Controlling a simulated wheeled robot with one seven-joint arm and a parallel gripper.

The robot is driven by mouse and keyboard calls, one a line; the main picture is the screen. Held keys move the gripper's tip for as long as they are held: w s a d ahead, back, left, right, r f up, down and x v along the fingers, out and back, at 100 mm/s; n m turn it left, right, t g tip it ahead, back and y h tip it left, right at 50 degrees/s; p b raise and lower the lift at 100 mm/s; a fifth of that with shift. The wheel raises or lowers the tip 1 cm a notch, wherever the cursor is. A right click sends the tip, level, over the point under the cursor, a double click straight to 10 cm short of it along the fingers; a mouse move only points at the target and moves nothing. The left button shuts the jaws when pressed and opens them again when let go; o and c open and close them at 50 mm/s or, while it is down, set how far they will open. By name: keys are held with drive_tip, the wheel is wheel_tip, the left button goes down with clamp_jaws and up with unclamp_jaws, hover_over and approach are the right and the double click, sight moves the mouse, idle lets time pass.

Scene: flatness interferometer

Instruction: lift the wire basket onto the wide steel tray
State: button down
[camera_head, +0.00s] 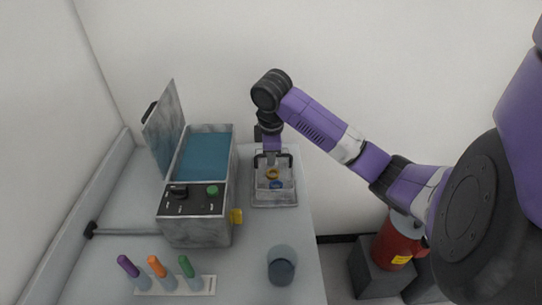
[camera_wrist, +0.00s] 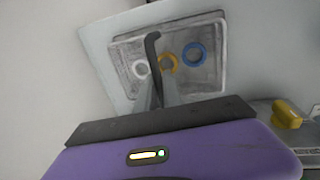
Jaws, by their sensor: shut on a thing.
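The wire basket (camera_head: 283,172) shows at the far right part of the bench, with coloured rings inside it. My gripper (camera_head: 272,158) comes down from above and is shut on the basket's dark handle. In the wrist view the handle (camera_wrist: 152,45) stands between my fingertips (camera_wrist: 157,92), and white, orange and blue rings lie beyond it. The wide steel tray (camera_head: 275,204) is under the basket, its pale rim showing around it. I cannot tell whether the basket touches the tray floor. My gripper and the handle hide part of the basket.
A steel bath (camera_head: 195,228) with blue liquid and a raised lid (camera_head: 164,130) stands just left of the tray. A dark cup (camera_head: 282,265) is in front. Purple, orange and green handled tools stand in a rack (camera_head: 205,285) at front left. A red container (camera_head: 396,243) is off the bench at right.

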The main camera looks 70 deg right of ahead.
drive_tip(key=shift+f+b, duration=0.3)
drive_tip(key=shift+f, duration=0.2)
drive_tip(key=c, duration=1.4)
unclamp_jaws()
wheel_tip(320, 180, up, 12)
drive_tip(key=p, duration=0.9)
drive_tip(key=shift+p, duration=0.35)
